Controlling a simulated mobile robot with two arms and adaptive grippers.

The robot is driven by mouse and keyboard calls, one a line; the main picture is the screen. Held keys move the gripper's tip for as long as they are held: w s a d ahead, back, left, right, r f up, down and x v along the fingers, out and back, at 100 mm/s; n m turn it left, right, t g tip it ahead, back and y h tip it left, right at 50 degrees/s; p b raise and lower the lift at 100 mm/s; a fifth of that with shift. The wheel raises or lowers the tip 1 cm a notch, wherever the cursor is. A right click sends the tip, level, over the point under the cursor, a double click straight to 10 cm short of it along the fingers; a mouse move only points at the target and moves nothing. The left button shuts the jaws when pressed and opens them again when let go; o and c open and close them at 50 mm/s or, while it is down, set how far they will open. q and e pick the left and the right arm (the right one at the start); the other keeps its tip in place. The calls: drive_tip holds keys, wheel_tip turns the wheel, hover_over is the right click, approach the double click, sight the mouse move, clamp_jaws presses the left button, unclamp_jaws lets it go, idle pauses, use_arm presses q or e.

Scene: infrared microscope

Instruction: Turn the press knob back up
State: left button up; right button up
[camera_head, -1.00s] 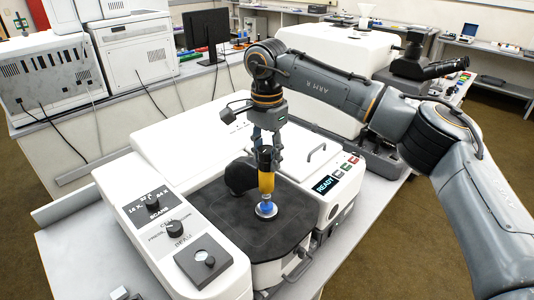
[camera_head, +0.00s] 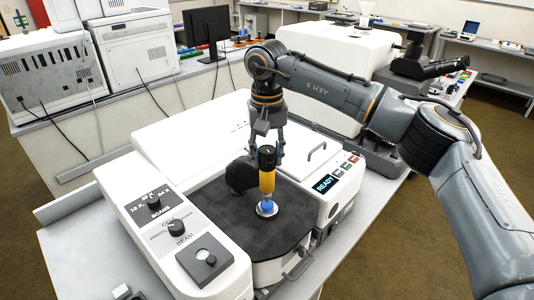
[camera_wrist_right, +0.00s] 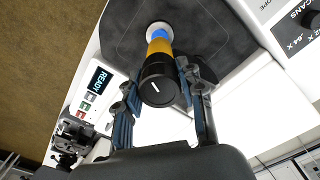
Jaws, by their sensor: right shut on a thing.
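The press knob (camera_head: 267,155) is the black cap on top of a yellow press column (camera_head: 267,182) with a blue lower end on the dark stage. In the right wrist view the knob (camera_wrist_right: 157,86) shows a white mark on its top face. My right gripper (camera_head: 267,150) points down from above with its fingers on either side of the knob. In the right wrist view the gripper (camera_wrist_right: 158,80) is shut on the knob. The fingers partly hide the knob's sides. My left gripper is in no view.
The white microscope body (camera_head: 190,145) surrounds the dark stage (camera_head: 235,205). A panel with dials (camera_head: 177,228) lies at left and a READY display (camera_head: 326,184) at right. A dark rounded part (camera_head: 240,174) stands close behind the column.

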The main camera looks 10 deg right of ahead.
sight(267, 149)
drive_tip(key=n, duration=0.4)
drive_tip(key=shift+f, duration=0.15)
drive_tip(key=shift+n, duration=0.3)
idle(0.3)
drive_tip(key=o, duration=1.2)
wheel_tip(267, 149, up, 12)
drive_tip(key=shift+r, duration=0.1)
